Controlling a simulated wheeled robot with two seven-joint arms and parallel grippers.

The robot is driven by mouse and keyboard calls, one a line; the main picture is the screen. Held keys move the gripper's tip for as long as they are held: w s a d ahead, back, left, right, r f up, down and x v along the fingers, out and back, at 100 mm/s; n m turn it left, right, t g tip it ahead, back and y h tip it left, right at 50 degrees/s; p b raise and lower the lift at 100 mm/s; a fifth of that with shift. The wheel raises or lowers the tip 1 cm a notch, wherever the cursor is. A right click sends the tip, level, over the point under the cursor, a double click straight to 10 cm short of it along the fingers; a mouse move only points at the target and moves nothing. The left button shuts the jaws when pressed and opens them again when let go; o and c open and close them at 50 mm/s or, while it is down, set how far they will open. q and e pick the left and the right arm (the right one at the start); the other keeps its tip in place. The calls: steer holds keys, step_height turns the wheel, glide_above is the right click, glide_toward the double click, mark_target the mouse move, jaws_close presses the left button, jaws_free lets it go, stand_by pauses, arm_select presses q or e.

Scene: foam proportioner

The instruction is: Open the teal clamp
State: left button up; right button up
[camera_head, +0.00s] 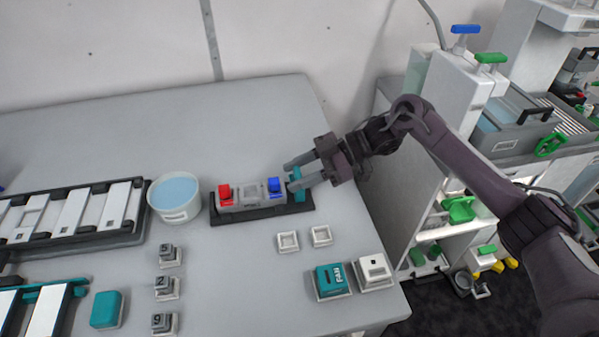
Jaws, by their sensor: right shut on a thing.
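The teal clamp (297,183) stands at the right end of a black base (262,214) on the grey table. The base also carries a grey block with a red part (225,194) at its left and a blue part (274,187) near the clamp. My right gripper (291,176) reaches in from the right, with its fingers around the upper part of the teal clamp and shut on it. The fingers partly hide the clamp, so its exact position is hard to tell. My left gripper is not in view.
A white bowl of blue liquid (174,198) stands left of the base. In front are small white square holders (288,242), a teal box (332,281), a white box (374,271) and numbered blocks (165,288). Black-framed racks (75,236) fill the left. A shelf unit stands right of the table.

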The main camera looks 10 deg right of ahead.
steer(key=shift+w+d, duration=0.15)
steer(key=shift+d, duration=0.05)
steer(key=o, duration=1)
steer(key=shift+a, duration=0.15)
steer(key=o, duration=0.4)
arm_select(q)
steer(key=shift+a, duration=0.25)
arm_select(e)
steer(key=shift+d, duration=0.2)
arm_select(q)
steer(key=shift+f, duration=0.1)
arm_select(e)
steer(key=shift+d+r, duration=0.1)
steer(key=shift+d, duration=0.15)
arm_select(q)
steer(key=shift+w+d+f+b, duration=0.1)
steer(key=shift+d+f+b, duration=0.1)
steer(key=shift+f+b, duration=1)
arm_select(e)
steer(key=v, duration=0.7)
steer(key=shift+d+r, duration=0.1)
steer(key=shift+d, duration=0.05)
